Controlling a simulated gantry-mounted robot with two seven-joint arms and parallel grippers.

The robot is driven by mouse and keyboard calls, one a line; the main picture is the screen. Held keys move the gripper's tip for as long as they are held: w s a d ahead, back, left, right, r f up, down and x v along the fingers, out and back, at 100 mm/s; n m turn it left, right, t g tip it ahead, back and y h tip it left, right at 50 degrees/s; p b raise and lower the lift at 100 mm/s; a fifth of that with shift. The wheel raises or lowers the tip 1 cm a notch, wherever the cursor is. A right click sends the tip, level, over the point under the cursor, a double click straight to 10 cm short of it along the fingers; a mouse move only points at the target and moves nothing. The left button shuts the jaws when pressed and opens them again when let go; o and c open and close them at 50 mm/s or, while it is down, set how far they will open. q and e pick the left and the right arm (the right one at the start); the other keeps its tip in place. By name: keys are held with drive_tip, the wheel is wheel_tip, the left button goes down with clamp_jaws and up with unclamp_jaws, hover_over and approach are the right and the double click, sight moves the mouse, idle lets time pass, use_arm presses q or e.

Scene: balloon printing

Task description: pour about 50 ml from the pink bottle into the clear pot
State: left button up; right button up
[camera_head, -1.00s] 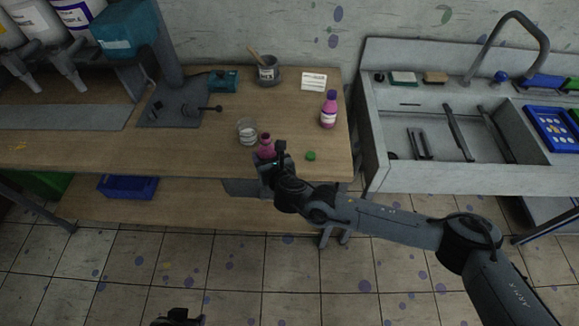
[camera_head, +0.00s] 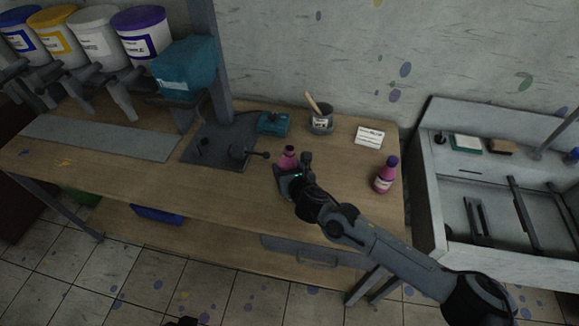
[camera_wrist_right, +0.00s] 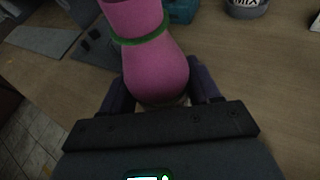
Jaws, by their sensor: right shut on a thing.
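The open pink bottle (camera_head: 289,157) is held by my right gripper (camera_head: 290,180) over the front part of the bench. In the right wrist view the bottle (camera_wrist_right: 155,65) fills the space between the two fingers (camera_wrist_right: 160,98), with a green ring at its neck. Its exact tilt is hard to judge. The clear pot cannot be made out now; the bottle or my gripper may hide it. The green cap is not visible either. Of my left arm at most a dark sliver shows at the bottom edge of the head view.
A second pink bottle with a purple cap (camera_head: 386,175) stands right of my right gripper. Behind are a grey cup with a stick (camera_head: 320,121), a white card (camera_head: 369,137) and a teal box (camera_head: 273,123). A dark press base (camera_head: 217,145) lies left; a sink (camera_head: 480,205) is right.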

drive_tip(key=shift+s+a+r+m+y+p, duration=0.2)
drive_tip(key=shift+s+a+m+y+p, duration=0.1)
drive_tip(key=shift+a+m+y, duration=0.3)
drive_tip(key=a+m+y, duration=0.1)
drive_tip(key=m, duration=0.1)
drive_tip(key=s+a+m+y+b, duration=0.1)
drive_tip(key=a+m, duration=0.1)
drive_tip(key=shift+a+f+m+y, duration=0.2)
drive_tip(key=shift+a+m+y, duration=0.1)
drive_tip(key=shift+y, duration=0.1)
drive_tip(key=shift+s+a+m+b, duration=0.1)
drive_tip(key=shift+a+m+b, duration=0.05)
drive_tip(key=shift+m+b, duration=0.2)
drive_tip(key=shift+a+f+m+y, duration=0.1)
drive_tip(key=shift+f+m+y, duration=0.05)
drive_tip(key=shift+m+y, duration=0.15)
drive_tip(key=shift+a+f+m+b, duration=0.1)
drive_tip(key=shift+m+b, duration=0.15)
drive_tip(key=shift+b, duration=0.3)
drive_tip(key=shift+s+a+f+m+y+b, duration=0.1)
drive_tip(key=shift+f+m+y+b, duration=0.05)
drive_tip(key=shift+m+y+b, duration=0.15)
idle(0.4)
